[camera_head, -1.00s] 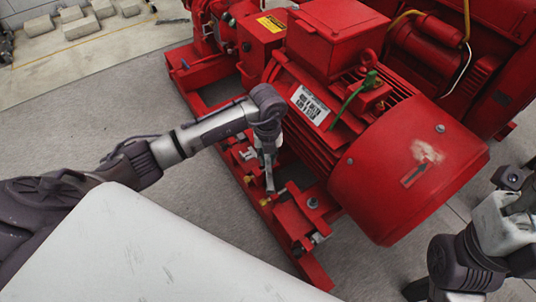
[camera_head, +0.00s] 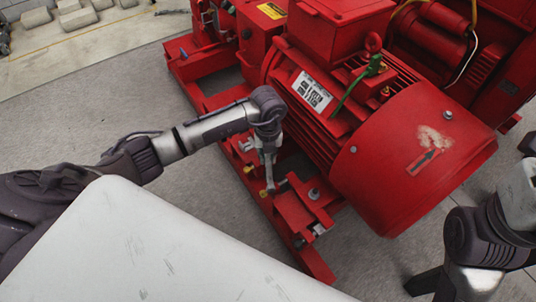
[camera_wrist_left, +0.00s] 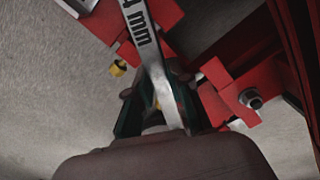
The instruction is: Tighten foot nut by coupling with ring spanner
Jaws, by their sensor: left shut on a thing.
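My left gripper (camera_head: 268,180) is shut on the ring spanner and points down beside the near side of the red motor (camera_head: 400,150). In the left wrist view the flat steel spanner (camera_wrist_left: 147,50), with "mm" printed on it, runs up from between the left gripper's fingers (camera_wrist_left: 155,110). The spanner's far end is outside that view. A hex nut (camera_wrist_left: 250,98) sits on a red foot to the right of the fingers; a silver bolt head (camera_head: 314,193) shows on the frame in the head view. I cannot tell which foot nut is by the coupling.
The red base frame (camera_head: 315,262) runs along the motor, with yellow fittings (camera_head: 263,194) along its near edge. A green-yellow cable (camera_head: 345,97) and a lifting eye stand on the motor. Bare grey floor (camera_head: 200,205) lies at the near side. Concrete blocks (camera_head: 75,15) lie far left.

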